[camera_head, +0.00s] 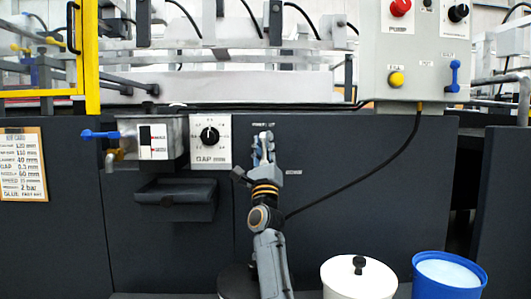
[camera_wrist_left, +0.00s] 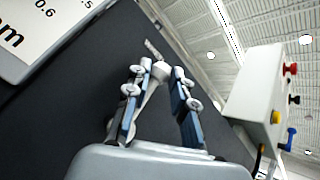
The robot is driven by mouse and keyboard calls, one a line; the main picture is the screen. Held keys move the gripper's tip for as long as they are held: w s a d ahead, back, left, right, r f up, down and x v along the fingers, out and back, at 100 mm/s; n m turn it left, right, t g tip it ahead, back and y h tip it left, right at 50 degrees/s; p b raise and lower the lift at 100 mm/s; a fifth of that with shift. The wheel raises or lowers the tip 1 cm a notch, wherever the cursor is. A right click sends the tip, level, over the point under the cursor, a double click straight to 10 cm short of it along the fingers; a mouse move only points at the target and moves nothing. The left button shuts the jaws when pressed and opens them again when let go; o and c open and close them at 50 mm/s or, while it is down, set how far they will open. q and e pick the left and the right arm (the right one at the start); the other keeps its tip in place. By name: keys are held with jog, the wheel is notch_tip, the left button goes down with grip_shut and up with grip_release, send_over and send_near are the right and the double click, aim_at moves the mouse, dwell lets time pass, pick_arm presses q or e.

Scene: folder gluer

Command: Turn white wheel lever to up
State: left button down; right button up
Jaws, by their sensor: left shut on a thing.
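My left gripper (camera_head: 264,146) reaches up to the dark machine front, just right of the GAP dial plate. In the left wrist view, the two fingers of my left gripper (camera_wrist_left: 166,82) are closed around a pale, tapering lever (camera_wrist_left: 153,82). My right gripper is not in view.
The GAP dial plate (camera_head: 211,141) sits close left of the gripper. A grey control box (camera_head: 416,50) with buttons is at upper right. A black cable hangs from it behind my arm. A white lidded pot (camera_head: 350,284) and a blue bucket (camera_head: 424,287) stand below right.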

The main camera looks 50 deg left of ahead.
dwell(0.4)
pick_arm(q)
jog(key=c, duration=1.1)
grip_release()
jog(key=shift+s+d+f, duration=0.15)
jog(key=shift+f, duration=0.1)
jog(key=v, duration=0.7)
